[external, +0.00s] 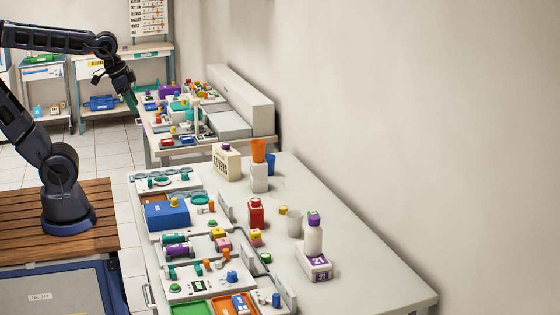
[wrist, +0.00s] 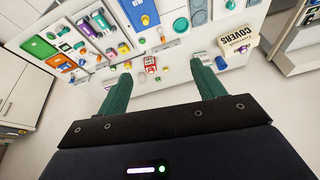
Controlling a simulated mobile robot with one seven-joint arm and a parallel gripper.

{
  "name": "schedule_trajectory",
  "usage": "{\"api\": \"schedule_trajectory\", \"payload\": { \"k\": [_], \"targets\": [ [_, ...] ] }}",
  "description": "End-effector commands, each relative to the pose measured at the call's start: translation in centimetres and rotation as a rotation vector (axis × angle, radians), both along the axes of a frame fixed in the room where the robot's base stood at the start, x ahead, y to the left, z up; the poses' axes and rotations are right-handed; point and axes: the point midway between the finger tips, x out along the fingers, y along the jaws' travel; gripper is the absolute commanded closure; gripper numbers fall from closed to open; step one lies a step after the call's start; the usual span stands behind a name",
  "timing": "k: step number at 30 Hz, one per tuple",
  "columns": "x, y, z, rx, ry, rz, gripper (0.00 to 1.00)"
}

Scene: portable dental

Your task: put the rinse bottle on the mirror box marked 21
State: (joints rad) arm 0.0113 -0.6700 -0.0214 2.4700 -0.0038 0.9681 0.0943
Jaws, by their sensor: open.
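The box lies on the near right part of the long table. No gripper touches the bottle. My gripper (external: 131,98) is raised far from them, at the upper left near the back table. In the wrist view, its two green fingers (wrist: 161,70) are apart with nothing between them. I cannot make out the bottle or box 21 clearly in the wrist view.
A red bottle (external: 256,214), a white cup (external: 294,224) and an orange cup (external: 259,150) on a white block stand along the table. A covers box (external: 226,163) is farther back. Trays of small items line the left edge. The table's right side (external: 375,265) is clear.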

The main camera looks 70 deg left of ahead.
Motion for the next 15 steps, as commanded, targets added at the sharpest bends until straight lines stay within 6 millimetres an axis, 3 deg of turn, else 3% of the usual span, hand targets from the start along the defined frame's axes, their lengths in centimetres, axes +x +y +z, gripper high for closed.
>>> {"api": "schedule_trajectory", "payload": {
  "k": [6,15],
  "targets": [
    [-2.8,1.0,-1.4,-0.041,-0.025,0.102,0.32],
    [-3.1,1.1,-1.6,-0.047,-0.027,0.117,0.32]
  ]
}}
